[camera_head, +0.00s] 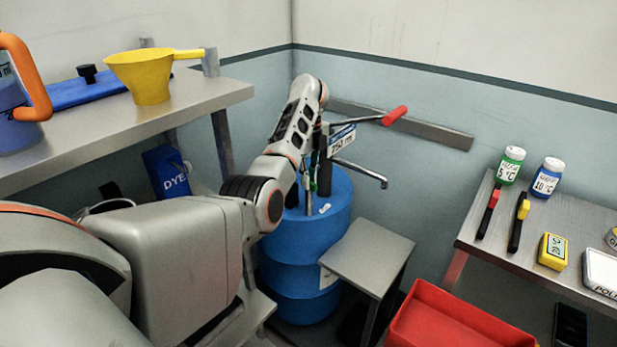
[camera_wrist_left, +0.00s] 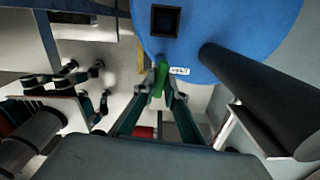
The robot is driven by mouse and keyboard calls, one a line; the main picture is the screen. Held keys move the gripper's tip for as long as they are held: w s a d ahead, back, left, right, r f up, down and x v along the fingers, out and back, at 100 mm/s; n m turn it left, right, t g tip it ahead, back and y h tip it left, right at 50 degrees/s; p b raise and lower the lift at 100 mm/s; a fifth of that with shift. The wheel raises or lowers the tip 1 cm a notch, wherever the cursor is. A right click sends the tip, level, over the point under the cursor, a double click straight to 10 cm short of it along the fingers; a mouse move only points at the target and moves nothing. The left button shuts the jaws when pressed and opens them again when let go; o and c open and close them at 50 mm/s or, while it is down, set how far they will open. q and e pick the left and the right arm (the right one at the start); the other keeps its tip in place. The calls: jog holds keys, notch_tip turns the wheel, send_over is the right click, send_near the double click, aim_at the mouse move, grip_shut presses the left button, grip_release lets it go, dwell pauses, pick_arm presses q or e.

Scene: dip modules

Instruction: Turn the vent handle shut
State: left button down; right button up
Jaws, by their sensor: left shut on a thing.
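The blue drum (camera_head: 300,258) stands on the floor in front of the corner. Its round blue top (camera_wrist_left: 265,30) shows in the wrist view, with a small white label (camera_wrist_left: 180,71) near the rim. The green vent handle (camera_wrist_left: 158,82) is beside that label, and a little of its green (camera_head: 313,180) shows above the drum in the head view. My left gripper (camera_wrist_left: 160,85) is shut on the handle, with a finger on either side. In the head view my left gripper (camera_head: 308,182) points down at the drum's top, partly hidden by the wrist. My right gripper is not in view.
A pump with a red-gripped lever (camera_head: 394,116) and a bent spout (camera_head: 365,173) rises close beside my gripper. A grey stool (camera_head: 368,253) stands right of the drum. A shelf with a yellow funnel (camera_head: 150,78) is left; a table with bottles (camera_head: 511,163) and a red bin (camera_head: 450,320) are right.

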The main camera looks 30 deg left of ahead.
pick_arm(q)
jog(key=m+p, duration=0.3)
jog(key=m, duration=0.1)
jog(key=shift+r, duration=0.15)
jog(key=m+p, duration=0.2)
jog(key=m, duration=0.2)
jog(key=shift+m+p, duration=0.4)
jog(key=m+p, duration=0.1)
jog(key=m, duration=0.1)
jog(key=shift+m, duration=0.8)
jog(key=m, duration=0.4)
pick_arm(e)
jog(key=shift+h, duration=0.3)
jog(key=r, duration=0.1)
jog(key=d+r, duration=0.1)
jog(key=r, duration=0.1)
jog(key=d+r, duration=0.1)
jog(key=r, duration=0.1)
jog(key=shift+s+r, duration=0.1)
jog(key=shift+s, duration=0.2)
pick_arm(q)
jog(key=shift+m, duration=0.3)
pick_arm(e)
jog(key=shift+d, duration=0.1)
